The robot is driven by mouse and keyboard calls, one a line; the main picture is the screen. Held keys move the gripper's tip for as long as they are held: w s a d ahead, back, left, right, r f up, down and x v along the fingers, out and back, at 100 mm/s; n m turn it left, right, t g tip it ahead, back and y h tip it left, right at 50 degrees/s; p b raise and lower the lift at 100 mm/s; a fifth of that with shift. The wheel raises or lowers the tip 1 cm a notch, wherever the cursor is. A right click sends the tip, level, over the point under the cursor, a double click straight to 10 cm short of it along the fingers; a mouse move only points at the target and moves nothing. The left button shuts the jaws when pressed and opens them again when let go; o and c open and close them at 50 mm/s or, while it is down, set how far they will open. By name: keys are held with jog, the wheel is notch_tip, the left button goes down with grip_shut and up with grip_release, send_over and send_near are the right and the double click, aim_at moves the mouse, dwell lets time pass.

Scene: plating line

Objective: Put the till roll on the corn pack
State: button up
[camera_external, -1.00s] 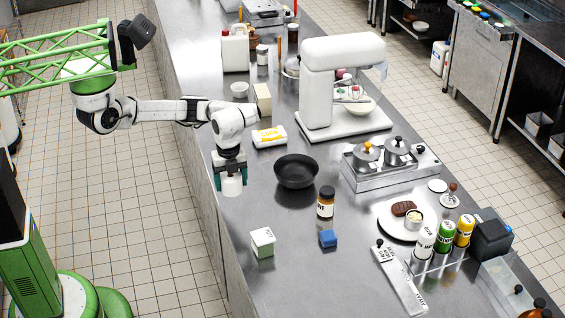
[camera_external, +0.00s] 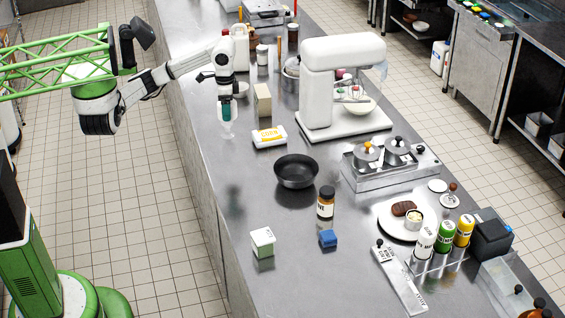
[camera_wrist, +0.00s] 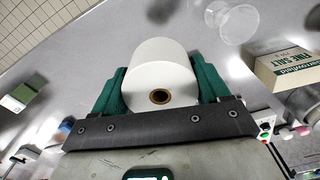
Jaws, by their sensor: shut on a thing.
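The till roll (camera_external: 227,129) is a white cylinder with a brown core, held between the two green fingers of my gripper (camera_external: 227,112). The wrist view shows the roll (camera_wrist: 158,72) close up, with a finger on each side and its core end facing the camera. The roll is in the air above the counter's left side.

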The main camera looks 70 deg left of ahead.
jog(key=w+a+f, duration=0.2)
jog(key=w+f, duration=0.2)
jog(key=w, duration=0.4)
jog(key=b, duration=0.1)
send_over(262, 135)
jog(key=s, duration=0.1)
notch_tip(262, 135, down, 5)
jog(key=shift+r, duration=0.15)
jog(key=shift+w+f, duration=0.3)
jog(key=shift+f, duration=0.1)
jog(key=shift+w+a+f+p, duration=0.15)
jog(key=shift+f+p, duration=0.2)
jog(key=shift+f, duration=1.4)
jog(key=shift+f, duration=0.1)
jog(key=o, duration=1.1)
notch_tip(262, 135, up, 12)
jog(key=shift+b, duration=0.35)
